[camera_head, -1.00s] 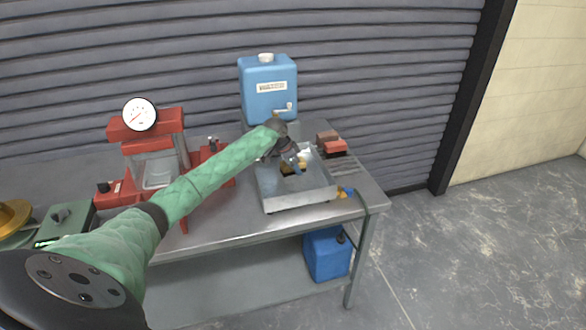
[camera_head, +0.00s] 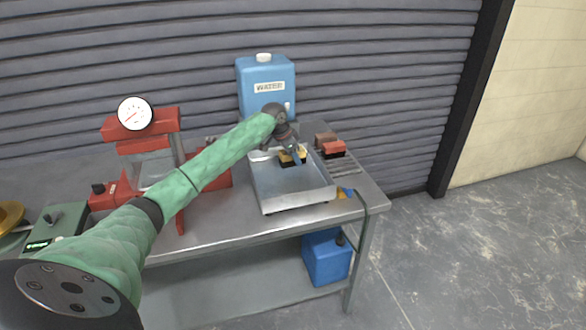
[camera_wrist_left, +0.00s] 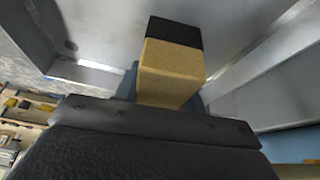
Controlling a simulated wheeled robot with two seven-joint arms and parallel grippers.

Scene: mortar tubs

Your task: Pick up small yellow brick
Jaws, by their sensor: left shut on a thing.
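A small yellow brick with a black end (camera_wrist_left: 172,70) fills the middle of the left wrist view. It also shows in the head view (camera_head: 286,158), partly covered by the fingers, over the back part of the metal tray (camera_head: 292,201). My left gripper (camera_head: 297,155) is shut on the brick, with the black end sticking out away from the gripper. I cannot tell exactly how high the brick is above the tray floor. My right gripper is not in view.
A blue water tank (camera_head: 267,85) stands behind the tray. A red press with a dial (camera_head: 135,114) is to the left. Red and brown bricks (camera_head: 333,148) lie right of the tray, near a cable at the table's right edge. The tray's front is empty.

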